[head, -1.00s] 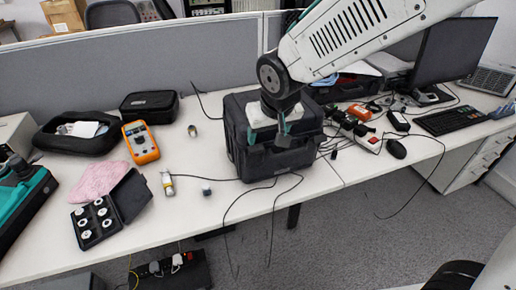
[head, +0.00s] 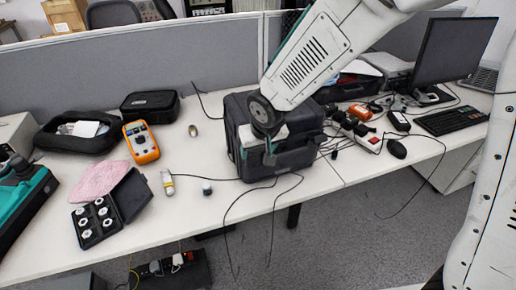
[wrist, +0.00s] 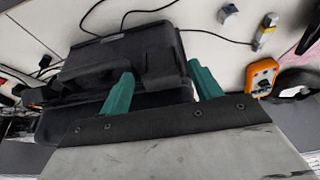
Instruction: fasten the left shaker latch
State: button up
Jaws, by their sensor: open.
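The black shaker case (head: 298,158) stands closed on the white table, near its front edge. My gripper (head: 270,158) is at the front of the case, left of its middle, pointing down. In the wrist view my gripper (wrist: 162,88) has its two teal fingers spread apart, with nothing held between them. The black case (wrist: 125,48) lies beyond and between the fingers there. I cannot make out the left latch; it is dark on dark and my gripper covers part of that front. Whether a finger touches the case is not clear.
Left of the case are an orange multimeter (head: 141,142), a small yellow-banded cylinder (head: 168,182) and an open case of round parts (head: 96,221). Cables (head: 253,189) hang over the front edge. Tools and cables clutter the right; a low grey partition stands behind.

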jog(key=c, duration=1)
jog(key=shift+w+a+r+g+h, duration=0.1)
jog(key=shift+w+r+g+h, duration=0.15)
jog(key=shift+g, duration=0.5)
jog(key=shift+w+a+r+g+h, duration=0.15)
jog(key=shift+w+g, duration=0.2)
jog(key=shift+g, duration=0.4)
jog(key=shift+d, duration=0.1)
jog(key=o, duration=1)
notch_tip(320, 180, up, 8)
jog(key=shift+s+d+f, duration=0.15)
jog(key=shift+s+f, duration=0.05)
jog(key=shift+s, duration=0.25)
